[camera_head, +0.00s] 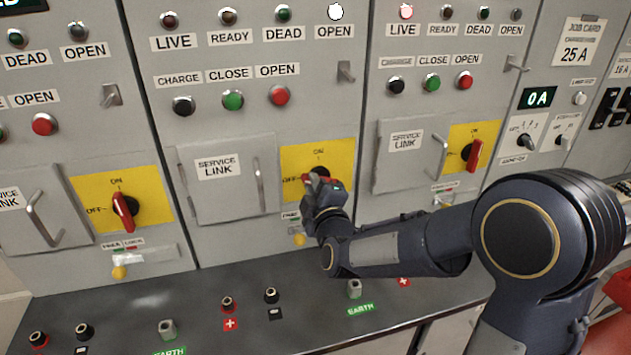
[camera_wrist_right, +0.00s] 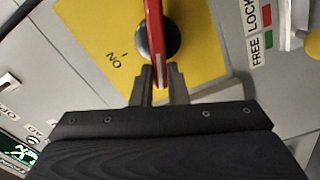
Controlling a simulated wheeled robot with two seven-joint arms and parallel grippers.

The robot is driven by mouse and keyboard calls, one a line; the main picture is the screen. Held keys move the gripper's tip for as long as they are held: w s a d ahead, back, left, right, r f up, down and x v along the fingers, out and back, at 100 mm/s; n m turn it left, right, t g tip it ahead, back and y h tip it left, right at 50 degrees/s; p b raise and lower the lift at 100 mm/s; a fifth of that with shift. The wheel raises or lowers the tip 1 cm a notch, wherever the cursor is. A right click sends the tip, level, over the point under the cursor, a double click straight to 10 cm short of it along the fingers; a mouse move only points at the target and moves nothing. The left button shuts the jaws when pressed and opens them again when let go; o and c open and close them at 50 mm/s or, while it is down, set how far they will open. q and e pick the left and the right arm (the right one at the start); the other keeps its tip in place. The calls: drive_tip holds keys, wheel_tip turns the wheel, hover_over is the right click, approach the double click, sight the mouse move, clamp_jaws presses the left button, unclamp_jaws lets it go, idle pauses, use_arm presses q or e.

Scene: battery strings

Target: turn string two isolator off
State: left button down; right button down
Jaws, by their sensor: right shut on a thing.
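The middle cabinet's isolator has a yellow plate (camera_head: 318,155) marked ON at the top and OFF at the left, with a black knob (camera_wrist_right: 158,42) and a red handle (camera_wrist_right: 153,18). My right gripper (camera_head: 308,184) is at this isolator; in the right wrist view its fingers (camera_wrist_right: 160,80) are shut on the handle's end. The handle lies roughly level, with the gripped end toward OFF. My gripper hides part of it in the head view. The middle cabinet's OPEN lamp (camera_head: 335,12) is lit white. My left gripper is not in view.
The left isolator (camera_head: 124,208) and right isolator (camera_head: 473,155) have red handles nearly upright. A service link door (camera_head: 215,195) with a bar handle (camera_head: 259,185) is left of my gripper. A dark ledge (camera_head: 200,300) with terminals lies below. The right cabinet's LIVE lamp (camera_head: 406,12) is lit red.

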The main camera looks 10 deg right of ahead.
drive_tip(key=shift+a+f+n+p, duration=0.15)
drive_tip(key=shift+f+n, duration=0.1)
drive_tip(key=shift+n, duration=0.85)
drive_tip(key=shift+f+n+p, duration=0.15)
drive_tip(key=shift+f+n, duration=0.1)
drive_tip(key=shift+n, duration=0.85)
drive_tip(key=c, duration=1.4)
unclamp_jaws()
drive_tip(key=shift+c, duration=0.2)
drive_tip(key=s+b, duration=0.1)
drive_tip(key=s, duration=0.6)
drive_tip(key=shift+s, duration=0.4)
